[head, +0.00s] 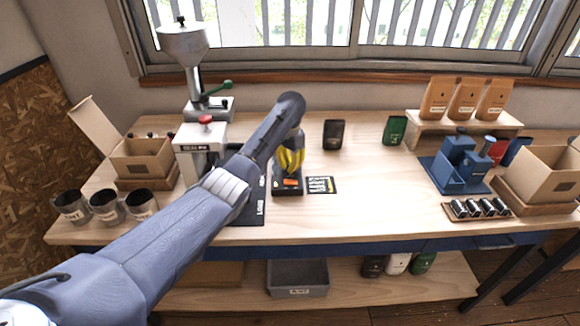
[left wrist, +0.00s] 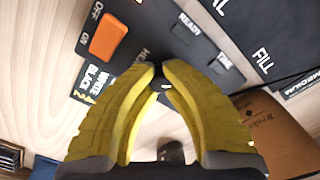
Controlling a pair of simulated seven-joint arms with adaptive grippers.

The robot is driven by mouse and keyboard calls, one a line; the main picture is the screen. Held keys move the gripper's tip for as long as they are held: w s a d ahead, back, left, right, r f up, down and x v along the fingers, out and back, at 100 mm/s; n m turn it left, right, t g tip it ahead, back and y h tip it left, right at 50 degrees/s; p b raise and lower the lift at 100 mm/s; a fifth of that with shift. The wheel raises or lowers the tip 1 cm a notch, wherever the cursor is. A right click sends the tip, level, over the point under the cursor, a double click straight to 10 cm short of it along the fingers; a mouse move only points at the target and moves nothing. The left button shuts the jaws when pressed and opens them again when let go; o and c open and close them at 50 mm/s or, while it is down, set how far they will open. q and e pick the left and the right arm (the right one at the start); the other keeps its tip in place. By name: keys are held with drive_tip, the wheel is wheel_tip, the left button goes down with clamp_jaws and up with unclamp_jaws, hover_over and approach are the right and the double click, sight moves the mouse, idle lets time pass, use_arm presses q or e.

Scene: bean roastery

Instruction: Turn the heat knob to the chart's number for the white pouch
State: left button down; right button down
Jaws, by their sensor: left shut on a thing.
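The small black roaster (head: 288,189) stands near the front middle of the table, with an orange ON/OFF switch (left wrist: 108,37). My left gripper (head: 289,170) comes down over its back part. In the left wrist view its yellow fingers (left wrist: 160,78) close on the dark heat knob (left wrist: 162,86), mostly hidden between the tips. The knob's pointer and setting cannot be read. The chart (head: 321,185) lies just right of the roaster; the left wrist view shows part of it (left wrist: 92,82), its numbers not readable. A white pouch (head: 397,264) stands on the lower shelf. My right gripper is not in view.
A dark pouch (head: 333,134) and a green pouch (head: 394,130) stand behind the chart. A grinder (head: 200,150) stands left of my arm. Blue holders (head: 460,163) and an open box (head: 541,174) stand right. The table between is clear.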

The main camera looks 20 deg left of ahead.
use_arm(q)
drive_tip(key=m, duration=0.6)
drive_tip(key=shift+m, duration=0.3)
drive_tip(key=m, duration=0.6)
drive_tip(key=shift+m, duration=0.3)
drive_tip(key=c, duration=1.2)
unclamp_jaws()
drive_tip(key=shift+o, duration=0.2)
wheel_tip(320, 180, up, 12)
